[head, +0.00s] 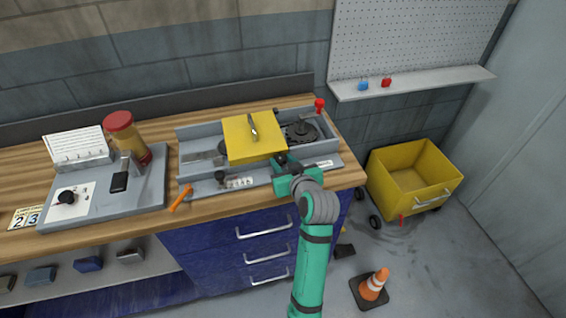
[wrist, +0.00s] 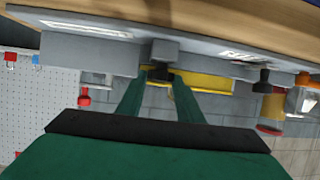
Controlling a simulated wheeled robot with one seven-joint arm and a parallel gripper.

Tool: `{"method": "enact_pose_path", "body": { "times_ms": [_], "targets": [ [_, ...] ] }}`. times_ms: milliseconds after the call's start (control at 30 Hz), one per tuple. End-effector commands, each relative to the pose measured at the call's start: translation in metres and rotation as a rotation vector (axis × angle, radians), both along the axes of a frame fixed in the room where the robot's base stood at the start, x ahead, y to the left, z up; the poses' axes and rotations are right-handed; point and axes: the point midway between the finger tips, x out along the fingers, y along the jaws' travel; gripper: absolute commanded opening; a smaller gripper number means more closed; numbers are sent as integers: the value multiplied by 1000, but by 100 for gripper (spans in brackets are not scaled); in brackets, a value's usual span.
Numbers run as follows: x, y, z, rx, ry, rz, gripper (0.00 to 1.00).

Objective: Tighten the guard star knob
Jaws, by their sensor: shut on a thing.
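The yellow guard (head: 245,142) sits on the grey runout table (head: 200,188), with a handle on top; its yellow edge (wrist: 210,82) shows behind the knob in the wrist view. A dark knob (head: 281,159) is at the front of the guard, on a grey block; it also shows in the wrist view (wrist: 160,75). My gripper (head: 288,168) is at this knob, its green fingers (wrist: 159,82) on either side of it and shut on it. The fingers partly hide the knob, so its lobes cannot be made out.
A second black knob (head: 220,176) stands left on the front rail. An orange-handled tool (head: 181,198) lies at the bench's front edge. A red knob (head: 319,103) is at the back right. A control panel (head: 100,195) and red-capped bottle (head: 125,135) stand left. A yellow cart (head: 415,175) and cone (head: 373,285) are on the floor.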

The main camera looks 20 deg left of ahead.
Motion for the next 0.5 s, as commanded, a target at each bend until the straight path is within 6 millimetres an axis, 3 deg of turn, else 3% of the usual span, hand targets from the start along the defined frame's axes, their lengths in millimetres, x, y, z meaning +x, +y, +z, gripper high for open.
{"method": "enact_pose_path", "body": {
  "times_ms": [500],
  "targets": [
    [-7, 10, -1, -1, 3, -278, 11]
  ]
}}
